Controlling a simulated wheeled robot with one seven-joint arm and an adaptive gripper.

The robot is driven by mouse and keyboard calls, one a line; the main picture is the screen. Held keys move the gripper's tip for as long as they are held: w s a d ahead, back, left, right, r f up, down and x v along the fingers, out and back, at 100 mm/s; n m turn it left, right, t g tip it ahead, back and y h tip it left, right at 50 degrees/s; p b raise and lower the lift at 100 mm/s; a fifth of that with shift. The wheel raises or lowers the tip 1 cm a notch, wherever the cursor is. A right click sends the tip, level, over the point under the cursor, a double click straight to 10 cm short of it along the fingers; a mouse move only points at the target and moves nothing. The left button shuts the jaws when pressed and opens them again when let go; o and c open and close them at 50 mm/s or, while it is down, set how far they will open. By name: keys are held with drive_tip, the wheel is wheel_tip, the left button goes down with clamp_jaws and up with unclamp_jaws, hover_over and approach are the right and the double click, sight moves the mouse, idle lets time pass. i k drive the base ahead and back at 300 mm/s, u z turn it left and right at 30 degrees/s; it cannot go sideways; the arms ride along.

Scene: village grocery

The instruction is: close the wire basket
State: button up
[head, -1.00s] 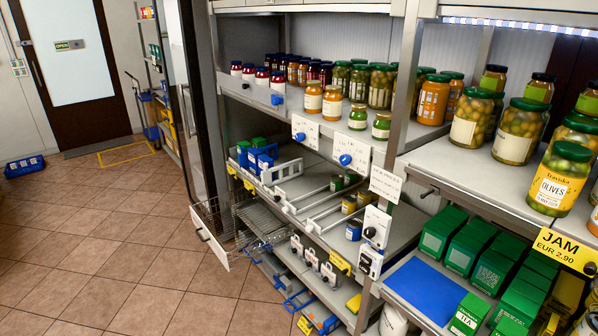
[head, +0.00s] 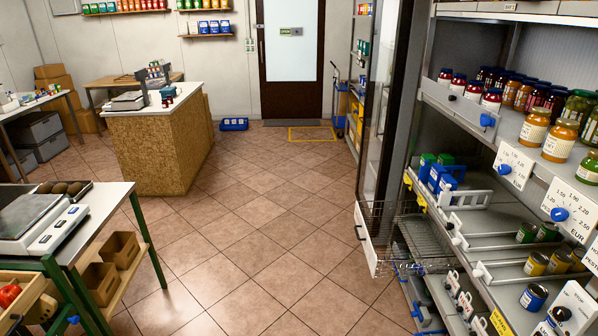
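The wire basket (head: 367,237) is a pull-out drawer low in the shelf unit on the right. It has a white front panel with a dark handle (head: 361,233). It sticks out from the shelf line into the aisle, so it stands open. Its wire sides and floor show behind the front panel, and it looks empty as far as I can see. My gripper is not in this view.
Shelves with jars (head: 533,127) and boxes line the right side. A tall glass door (head: 383,110) stands open beyond the basket. A table with a scale (head: 40,222) is at left, a counter (head: 160,145) farther back. The tiled aisle between is clear.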

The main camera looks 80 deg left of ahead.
sight(371, 255)
drive_tip(key=u, duration=2.85)
drive_tip(key=k, duration=1.25)
drive_tip(key=z, duration=0.8)
drive_tip(key=i, duration=2.1)
drive_tip(key=u, duration=0.6)
drive_tip(key=i, duration=0.55)
drive_tip(key=u, duration=0.4)
